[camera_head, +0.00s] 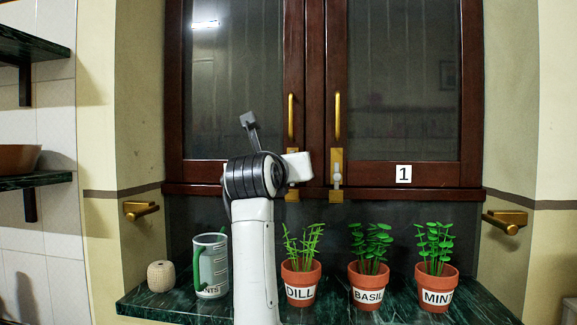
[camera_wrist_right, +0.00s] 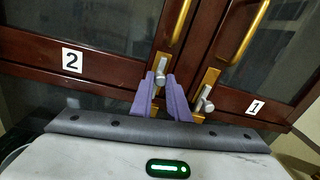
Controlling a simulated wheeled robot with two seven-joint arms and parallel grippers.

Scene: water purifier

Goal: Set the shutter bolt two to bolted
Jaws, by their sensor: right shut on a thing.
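Two dark wooden shutters with glass panes stand side by side, and the wrist view shows the label 2 (camera_wrist_right: 72,60) on the left one and the label 1 (camera_wrist_right: 254,107) on the right one. Shutter bolt two (camera_wrist_right: 161,62) has a silver knob on a brass plate at the left shutter's lower inner corner. My right gripper (camera_wrist_right: 162,79) is shut on this bolt, its purple fingers on either side of it. In the head view my arm hides most of bolt two; part of its brass plate (camera_head: 292,195) shows. My left gripper is not in view.
Bolt one (camera_head: 337,176) sits close by on the right shutter. Brass handles (camera_head: 291,115) rise above the bolts.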

